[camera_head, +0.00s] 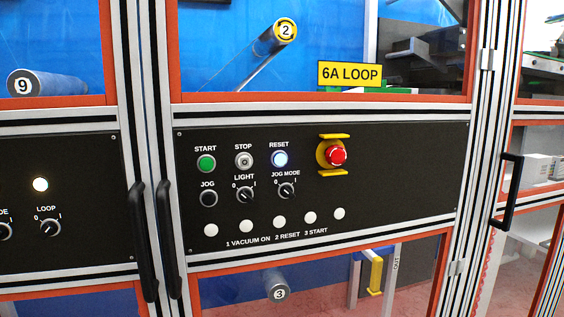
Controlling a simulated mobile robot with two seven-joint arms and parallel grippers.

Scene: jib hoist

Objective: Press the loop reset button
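The reset button (280,159) is on the black control panel (400,200), under the label RESET. It glows bluish white. A yellow sign reading 6A LOOP (349,74) is above this panel, on the window. The green START button (206,163) and the grey STOP button (244,160) are to the left of the reset button. Neither of my grippers shows in the head view. Nothing covers the reset button.
A red emergency stop (336,156) with yellow guards is right of the reset button. JOG (208,198), LIGHT (245,195) and JOG MODE (286,190) controls sit below. Black door handles (168,240) stick out at the panel's left, another (507,190) at right.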

